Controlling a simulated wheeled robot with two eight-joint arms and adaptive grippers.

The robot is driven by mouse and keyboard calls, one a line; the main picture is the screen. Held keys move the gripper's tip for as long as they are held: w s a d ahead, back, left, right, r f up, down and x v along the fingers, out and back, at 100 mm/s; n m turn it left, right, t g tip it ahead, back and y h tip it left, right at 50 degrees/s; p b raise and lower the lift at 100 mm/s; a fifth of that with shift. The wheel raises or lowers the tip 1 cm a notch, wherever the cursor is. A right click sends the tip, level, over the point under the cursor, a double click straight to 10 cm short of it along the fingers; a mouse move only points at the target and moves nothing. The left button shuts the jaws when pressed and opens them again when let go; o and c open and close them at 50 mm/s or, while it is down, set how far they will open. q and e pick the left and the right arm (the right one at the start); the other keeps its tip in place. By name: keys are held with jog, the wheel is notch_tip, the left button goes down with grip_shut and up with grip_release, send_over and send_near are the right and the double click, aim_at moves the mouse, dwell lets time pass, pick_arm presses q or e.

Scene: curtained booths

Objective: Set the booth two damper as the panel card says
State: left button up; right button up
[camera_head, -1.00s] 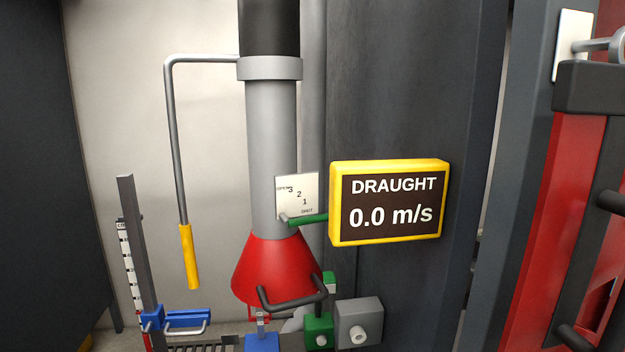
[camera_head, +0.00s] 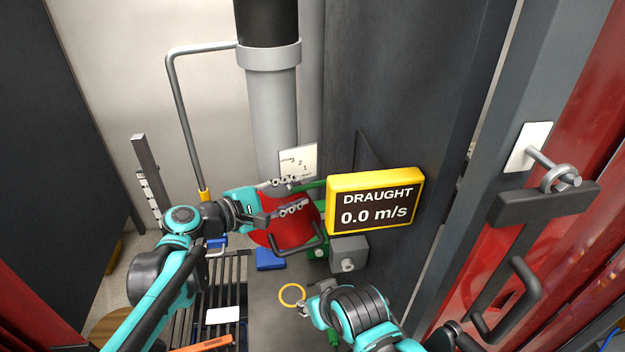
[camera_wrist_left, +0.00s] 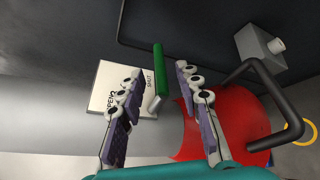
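The damper's green lever (camera_head: 310,186) sticks out to the right from the grey duct (camera_head: 272,110), beside a white scale plate (camera_head: 298,160) marked 3, 2, 1. It lies at the SHUT end. The left wrist view shows the lever (camera_wrist_left: 158,70) ahead of and between my spread fingers, with its metal pivot arm (camera_wrist_left: 155,103) below. My left gripper (camera_head: 296,194) is open and empty at the lever, in front of the red hood (camera_head: 285,232); contact is not clear. My right gripper (camera_head: 314,300) is low, its fingers too small to judge. No separate panel card is readable.
A yellow-framed draught display (camera_head: 375,200) reads 0.0 m/s, close right of the lever. A black bar handle (camera_head: 300,242) is on the hood. A grey box with a knob (camera_head: 348,255) sits below the display.

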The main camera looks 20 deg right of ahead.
aim_at(306, 188)
pick_arm(q)
jog(key=x, duration=0.6)
grip_shut()
